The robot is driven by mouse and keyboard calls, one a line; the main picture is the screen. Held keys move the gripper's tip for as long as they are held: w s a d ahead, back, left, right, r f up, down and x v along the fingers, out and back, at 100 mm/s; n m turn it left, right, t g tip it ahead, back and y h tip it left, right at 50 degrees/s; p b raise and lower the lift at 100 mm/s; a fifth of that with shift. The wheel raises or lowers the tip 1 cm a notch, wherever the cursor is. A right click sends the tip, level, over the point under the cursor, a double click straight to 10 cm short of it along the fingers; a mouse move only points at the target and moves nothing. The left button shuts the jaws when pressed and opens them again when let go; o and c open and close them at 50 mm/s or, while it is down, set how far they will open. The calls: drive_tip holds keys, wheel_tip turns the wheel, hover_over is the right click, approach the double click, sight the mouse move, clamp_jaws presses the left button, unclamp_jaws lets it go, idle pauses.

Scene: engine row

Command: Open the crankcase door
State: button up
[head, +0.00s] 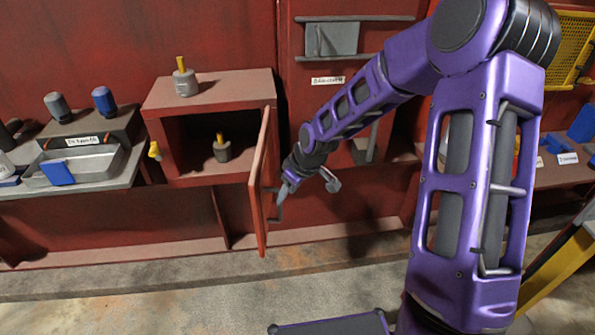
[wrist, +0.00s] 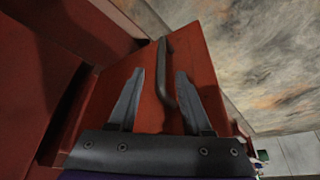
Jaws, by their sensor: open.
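The red crankcase door (head: 259,195) stands swung out from the right side of its box, seen nearly edge-on in the head view. In the wrist view the red door panel (wrist: 203,75) fills the middle, with a dark bar handle (wrist: 164,65) on it. My gripper (head: 284,188) is on the outer, right side of the door, close to the handle. In the wrist view my gripper (wrist: 160,73) is open, and the handle appears between its two fingers. I cannot tell whether a finger touches it.
The open box (head: 209,84) holds a small grey part with a yellow top (head: 221,150). A similar part (head: 184,80) stands on its roof. A grey tray (head: 80,165) is on the left shelf. Concrete floor (head: 130,310) lies in front. A yellow frame (head: 560,265) stands at right.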

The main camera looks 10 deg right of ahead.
drive_tip(key=v, duration=0.9)
drive_tip(key=shift+r, duration=0.2)
